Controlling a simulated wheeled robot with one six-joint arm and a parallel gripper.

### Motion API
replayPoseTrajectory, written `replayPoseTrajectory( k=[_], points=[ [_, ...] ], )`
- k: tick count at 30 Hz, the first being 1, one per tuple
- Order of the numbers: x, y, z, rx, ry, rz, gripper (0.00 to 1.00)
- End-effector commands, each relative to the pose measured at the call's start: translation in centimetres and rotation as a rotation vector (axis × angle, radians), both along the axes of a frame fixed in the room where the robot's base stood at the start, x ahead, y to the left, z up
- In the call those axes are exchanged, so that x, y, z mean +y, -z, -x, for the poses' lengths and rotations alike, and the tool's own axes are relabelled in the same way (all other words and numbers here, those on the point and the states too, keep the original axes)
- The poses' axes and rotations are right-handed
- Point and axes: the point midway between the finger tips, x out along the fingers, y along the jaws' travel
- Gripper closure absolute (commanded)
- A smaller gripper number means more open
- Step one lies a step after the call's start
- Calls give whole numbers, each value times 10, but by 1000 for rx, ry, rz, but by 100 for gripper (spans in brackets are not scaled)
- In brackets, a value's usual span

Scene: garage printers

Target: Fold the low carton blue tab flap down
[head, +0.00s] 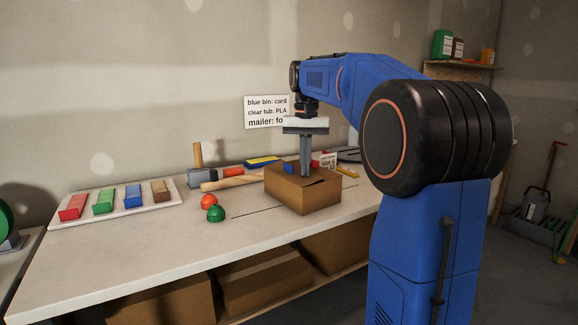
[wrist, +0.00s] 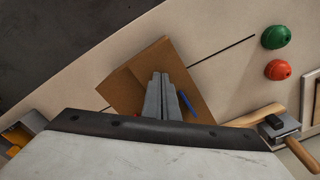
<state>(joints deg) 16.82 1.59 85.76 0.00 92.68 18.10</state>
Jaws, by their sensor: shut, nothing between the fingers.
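The low brown carton (head: 303,198) sits on the workbench, and its top shows in the wrist view (wrist: 136,70). A small blue tab (head: 289,168) shows at the carton's top, just left of my fingers in the head view. In the wrist view the blue tab (wrist: 188,106) is a thin strip to the right of the fingers. My gripper (head: 306,174) points straight down, shut and empty, with its tips at or just above the carton's top. Its fingers (wrist: 160,76) hide part of the carton's top. I cannot tell whether they touch a flap.
A white tray (head: 165,211) of coloured blocks is at the left. The bench front (head: 130,265) is clear.

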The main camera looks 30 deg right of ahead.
Motion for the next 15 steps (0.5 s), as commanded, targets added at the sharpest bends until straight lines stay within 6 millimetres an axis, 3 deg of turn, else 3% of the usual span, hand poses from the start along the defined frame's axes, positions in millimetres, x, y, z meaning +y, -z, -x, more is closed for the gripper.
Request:
replayPoseTrajectory(
  k=[15],
  points=[
    [0,6,0,-1,0,1,100]
  ],
)
